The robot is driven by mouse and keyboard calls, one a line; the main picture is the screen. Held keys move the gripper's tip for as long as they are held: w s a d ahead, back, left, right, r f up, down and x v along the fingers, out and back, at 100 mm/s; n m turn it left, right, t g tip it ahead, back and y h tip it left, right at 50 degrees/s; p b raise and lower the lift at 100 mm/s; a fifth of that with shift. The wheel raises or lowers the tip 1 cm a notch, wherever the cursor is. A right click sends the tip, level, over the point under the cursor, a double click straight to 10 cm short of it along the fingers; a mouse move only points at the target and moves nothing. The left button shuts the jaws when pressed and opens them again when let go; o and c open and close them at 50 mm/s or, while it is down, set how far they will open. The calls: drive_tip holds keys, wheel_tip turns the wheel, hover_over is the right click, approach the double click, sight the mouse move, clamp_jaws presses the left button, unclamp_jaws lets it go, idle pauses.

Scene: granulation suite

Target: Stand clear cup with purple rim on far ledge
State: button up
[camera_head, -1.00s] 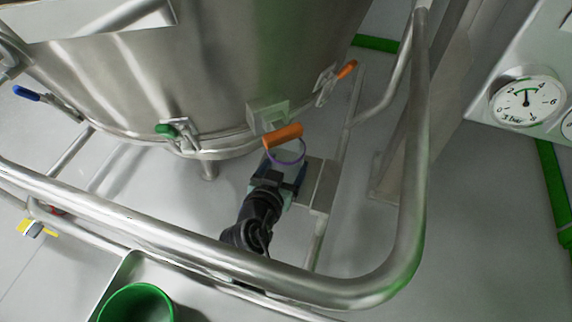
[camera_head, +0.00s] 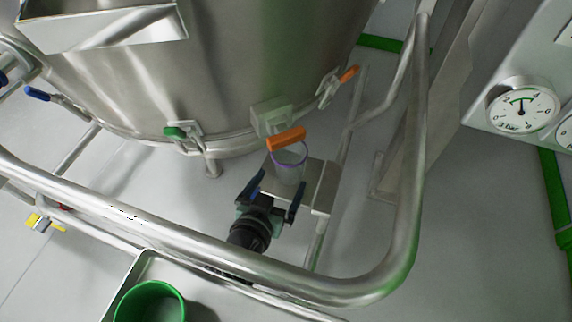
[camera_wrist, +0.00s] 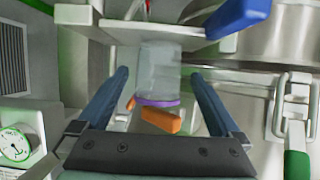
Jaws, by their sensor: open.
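The clear cup with a purple rim (camera_head: 289,167) stands upright on the far ledge (camera_head: 325,187), a small metal shelf beside the steel vessel. In the wrist view the cup (camera_wrist: 158,75) shows between and beyond the fingers, with its purple rim toward me and its base against the ledge (camera_wrist: 115,32). My gripper (camera_head: 275,196) is open, its dark blue fingers spread on the near side of the cup. In the wrist view the gripper (camera_wrist: 158,95) has visible gaps between both fingers and the cup.
An orange valve handle (camera_head: 286,139) sits very close to the cup's rim. A steel guard rail (camera_head: 200,240) curves in front of my arm. A green container (camera_head: 150,303) stands in a tray at the lower left. A pressure gauge (camera_head: 522,108) is at the right.

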drive_tip(key=p+v, duration=0.1)
drive_tip(key=v, duration=0.4)
idle(0.5)
